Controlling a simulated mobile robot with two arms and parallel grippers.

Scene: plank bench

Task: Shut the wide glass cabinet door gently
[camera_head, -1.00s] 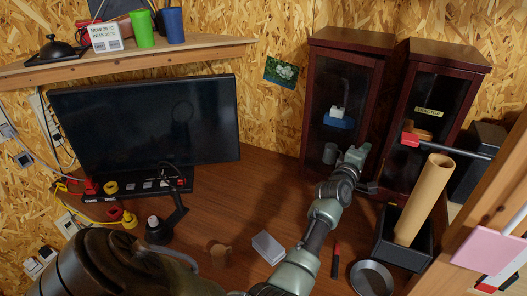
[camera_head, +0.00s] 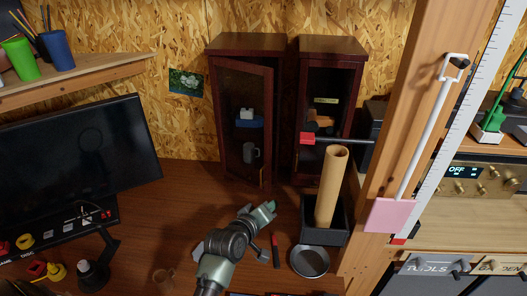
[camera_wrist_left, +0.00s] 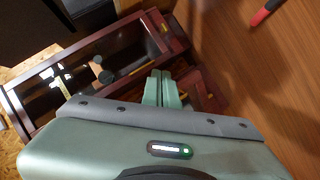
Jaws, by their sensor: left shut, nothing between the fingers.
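The wide dark-wood cabinet (camera_head: 244,45) stands left of a narrower one (camera_head: 331,46) at the back of the bench. Its framed glass door (camera_head: 268,120) looks slightly ajar, its right edge standing forward of the body. A grey mug (camera_head: 250,152) and a blue object (camera_head: 248,123) show behind the glass. My left gripper (camera_head: 268,209) is shut and empty, over the bench in front of the door's lower right corner, apparently apart from it. In the left wrist view its green fingers (camera_wrist_left: 162,88) are together before the cabinets. My right gripper is not in view.
A black bin (camera_head: 324,231) with a cardboard tube (camera_head: 331,185) stands right of my left gripper. A round metal dish (camera_head: 309,261) and a red-and-black tool (camera_head: 275,250) lie nearby. A wooden post (camera_head: 418,120) rises on the right. A monitor (camera_head: 75,145) stands left.

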